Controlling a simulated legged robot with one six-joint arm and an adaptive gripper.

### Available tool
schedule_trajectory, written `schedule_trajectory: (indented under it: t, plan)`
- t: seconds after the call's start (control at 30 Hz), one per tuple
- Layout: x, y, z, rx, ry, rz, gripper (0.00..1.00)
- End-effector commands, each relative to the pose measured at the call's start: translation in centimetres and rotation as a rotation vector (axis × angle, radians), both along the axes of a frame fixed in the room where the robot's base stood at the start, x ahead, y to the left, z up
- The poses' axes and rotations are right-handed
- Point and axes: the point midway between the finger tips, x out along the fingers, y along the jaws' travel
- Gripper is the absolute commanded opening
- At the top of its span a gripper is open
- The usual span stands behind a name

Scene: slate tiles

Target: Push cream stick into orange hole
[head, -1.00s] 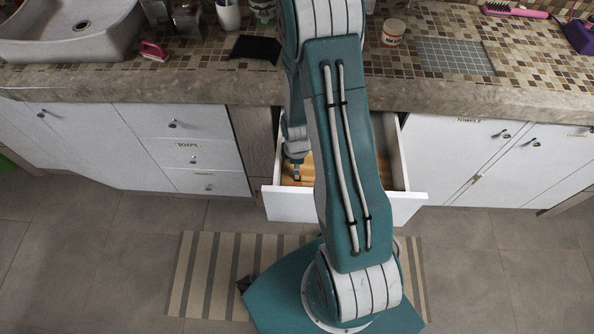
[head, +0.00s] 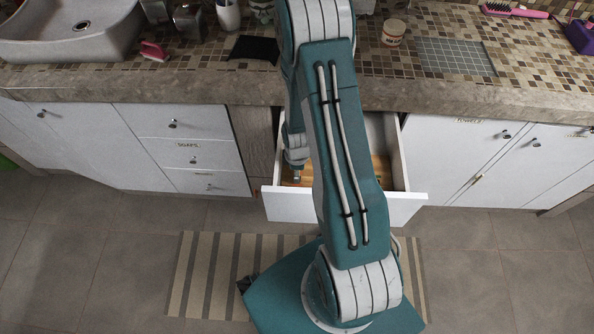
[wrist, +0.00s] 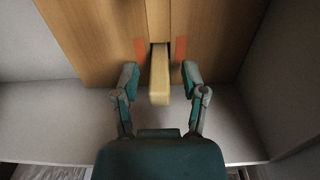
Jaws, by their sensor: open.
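In the wrist view a cream stick (wrist: 160,82) extends toward the camera from a dark slot in a wooden board (wrist: 95,40). Orange patches (wrist: 140,48) flank the slot on both sides. The stick's far end is at the slot; how deep it sits is not clear. My gripper (wrist: 160,70) is open, with one finger on each side of the stick and visible gaps between. In the head view my gripper (head: 296,176) is low inside the open drawer, and my arm hides the stick and slot.
The open white drawer (head: 285,206) surrounds the board, with side walls near my gripper. The counter (head: 200,85) overhangs behind, holding a sink (head: 70,35), a jar (head: 394,32) and a pink brush (head: 515,10). A striped rug (head: 205,280) lies on the floor.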

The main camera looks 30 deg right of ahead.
Motion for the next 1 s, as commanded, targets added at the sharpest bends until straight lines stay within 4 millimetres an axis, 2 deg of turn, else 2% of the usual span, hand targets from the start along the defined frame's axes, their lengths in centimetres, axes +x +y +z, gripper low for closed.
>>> schedule_trajectory:
  t: [0.17,0.7,1.0]
  plan:
    - [0.1,0.0,1.1,-0.001,-0.003,0.000,0.56]
    - [0.1,0.0,10.1,-0.001,-0.004,0.000,0.56]
    - [0.1,0.1,12.6,-0.001,-0.005,-0.008,0.56]
